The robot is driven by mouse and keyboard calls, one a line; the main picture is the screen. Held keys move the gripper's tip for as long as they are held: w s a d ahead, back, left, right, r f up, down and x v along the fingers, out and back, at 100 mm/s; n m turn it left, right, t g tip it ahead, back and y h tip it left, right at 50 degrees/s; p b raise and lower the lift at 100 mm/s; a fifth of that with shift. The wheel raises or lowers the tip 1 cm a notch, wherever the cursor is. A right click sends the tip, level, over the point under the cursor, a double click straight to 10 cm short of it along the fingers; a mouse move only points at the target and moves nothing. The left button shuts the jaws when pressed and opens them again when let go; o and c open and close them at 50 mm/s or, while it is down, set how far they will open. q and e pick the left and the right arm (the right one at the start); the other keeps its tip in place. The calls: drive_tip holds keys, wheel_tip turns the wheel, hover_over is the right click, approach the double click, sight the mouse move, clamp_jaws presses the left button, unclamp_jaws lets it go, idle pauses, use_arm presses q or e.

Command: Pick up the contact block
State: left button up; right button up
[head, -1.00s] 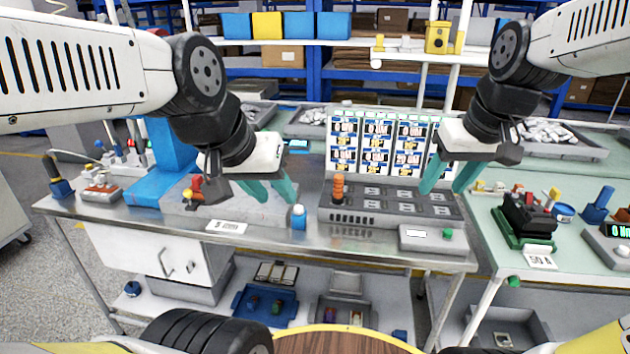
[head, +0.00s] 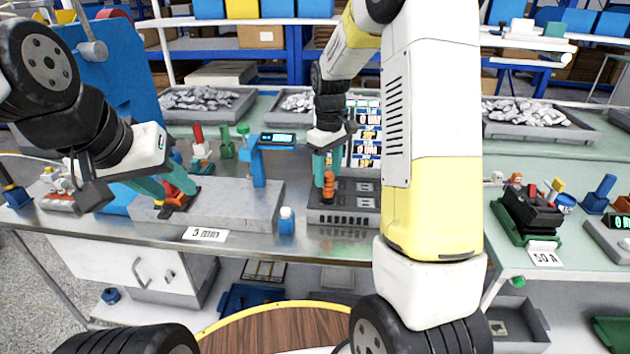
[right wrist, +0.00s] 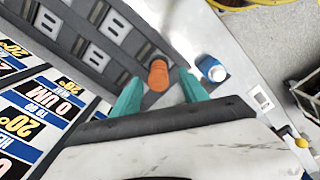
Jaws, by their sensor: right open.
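No piece is clearly marked as the contact block. An orange ribbed piece (head: 329,186) stands upright at the front left of the grey slotted tray (head: 340,217). My right gripper (head: 326,165) points down at it, open. In the right wrist view the orange piece (right wrist: 158,74) shows between the tips of my right gripper (right wrist: 160,92), with gaps on both sides. My left gripper (head: 178,190) hangs over the grey block (head: 240,205), its fingers apart on either side of a red-orange part (head: 180,178) with a black base. Contact there is unclear.
A blue-and-white bottle (head: 286,221) stands at the bench front, right of a white label card (head: 206,235). A blue stand with a display (head: 278,138) rises behind the block. My right arm hides much of the slotted tray and label board.

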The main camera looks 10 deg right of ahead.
sight(329, 185)
wheel_tip(329, 185, down, 4)
drive_tip(key=shift+d+f, duration=0.15)
drive_tip(key=shift+f, duration=0.1)
drive_tip(key=shift+s, duration=0.1)
drive_tip(key=shift+c, duration=0.2)
clamp_jaws()
drive_tip(key=shift+r, duration=0.1)
idle(1.0)
